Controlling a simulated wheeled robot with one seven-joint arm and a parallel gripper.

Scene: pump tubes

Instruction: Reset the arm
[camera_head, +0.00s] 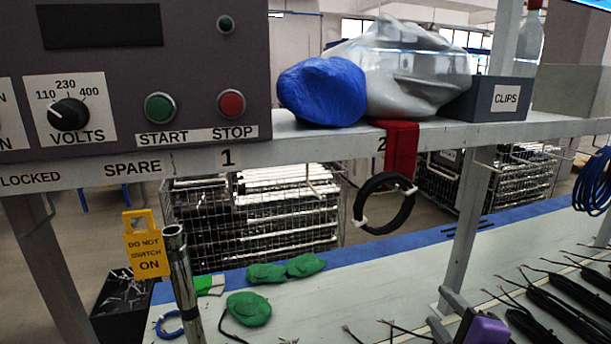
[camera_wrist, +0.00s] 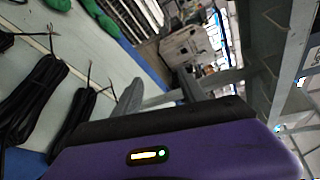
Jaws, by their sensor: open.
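My gripper (camera_head: 446,312) shows at the bottom edge of the head view, right of the middle, with grey fingers and a purple body. It is over the pale workbench (camera_head: 350,275), beside the foot of a shelf post. In the wrist view my gripper (camera_wrist: 158,90) has its two grey fingers apart, with nothing between them. The rest of my arm is out of view.
Black cable bundles (camera_head: 560,308) lie right of my gripper. Green bundles (camera_head: 249,308) lie at left. A metal post (camera_head: 466,225) stands close behind. The shelf (camera_head: 330,140) carries a control box (camera_head: 130,60), bags and a CLIPS box (camera_head: 494,98). A black coil (camera_head: 384,203) hangs below.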

